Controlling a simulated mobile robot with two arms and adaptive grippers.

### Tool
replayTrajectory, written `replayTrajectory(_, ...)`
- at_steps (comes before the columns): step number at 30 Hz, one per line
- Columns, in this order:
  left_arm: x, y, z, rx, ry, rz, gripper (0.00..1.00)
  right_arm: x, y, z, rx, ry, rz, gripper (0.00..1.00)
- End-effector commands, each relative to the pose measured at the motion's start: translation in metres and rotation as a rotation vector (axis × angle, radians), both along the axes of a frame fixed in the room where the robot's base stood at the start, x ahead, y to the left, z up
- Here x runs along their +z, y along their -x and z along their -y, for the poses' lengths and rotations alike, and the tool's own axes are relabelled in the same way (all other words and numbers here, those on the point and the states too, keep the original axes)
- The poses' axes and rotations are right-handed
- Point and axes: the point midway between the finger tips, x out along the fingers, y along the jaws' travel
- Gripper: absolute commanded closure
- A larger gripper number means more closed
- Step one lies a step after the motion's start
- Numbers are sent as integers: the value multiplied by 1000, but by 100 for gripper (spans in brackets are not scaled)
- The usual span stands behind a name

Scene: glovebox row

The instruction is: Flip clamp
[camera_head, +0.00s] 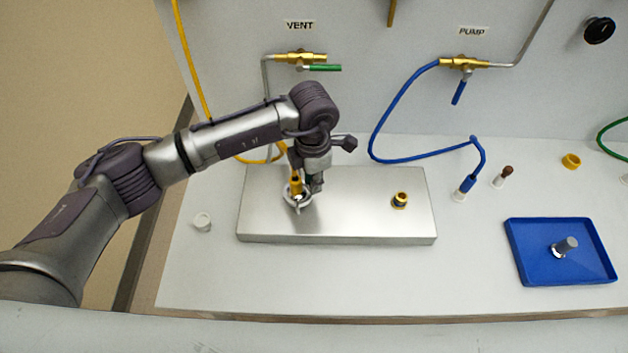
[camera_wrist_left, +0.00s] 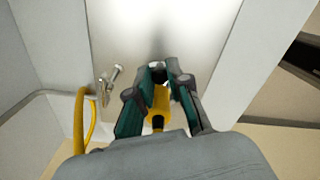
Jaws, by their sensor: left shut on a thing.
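A silvery clamp ring (camera_head: 297,205) sits around the foot of the yellow hose end (camera_head: 295,185), at the left part of the metal block (camera_head: 340,225). My left gripper (camera_head: 312,188) points down at that spot, right beside the hose end. In the left wrist view its fingers (camera_wrist_left: 160,78) stand on both sides of the yellow hose end (camera_wrist_left: 158,103), and it is shut on it. The fingers and wrist hide part of the ring, so its latch position is unclear. My right gripper is not in view.
A brass port (camera_head: 400,200) stands on the block's right part. A blue tray (camera_head: 520,275) at the right holds a grey metal fitting (camera_head: 566,245). A blue hose (camera_head: 385,115) hangs from the pump valve. A small white cap (camera_head: 202,221) stands left. The front bench strip is clear.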

Motion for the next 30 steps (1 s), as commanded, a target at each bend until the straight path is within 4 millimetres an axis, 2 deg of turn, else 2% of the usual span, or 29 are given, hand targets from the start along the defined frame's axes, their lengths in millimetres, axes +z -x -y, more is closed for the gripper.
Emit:
replayTrajectory(1,1,-1,-1,1,-2,2,100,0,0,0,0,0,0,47)
replayTrajectory(2,1,-1,-1,1,-2,2,77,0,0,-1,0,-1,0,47)
replayTrajectory(6,1,-1,-1,0,-2,1,57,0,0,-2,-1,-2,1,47)
replayTrajectory(17,6,-1,0,-1,0,3,57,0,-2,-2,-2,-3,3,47)
replayTrajectory(20,19,-1,0,-2,-1,5,57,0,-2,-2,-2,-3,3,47)
replayTrajectory(30,89,-2,0,-2,-1,6,57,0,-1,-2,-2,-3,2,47)
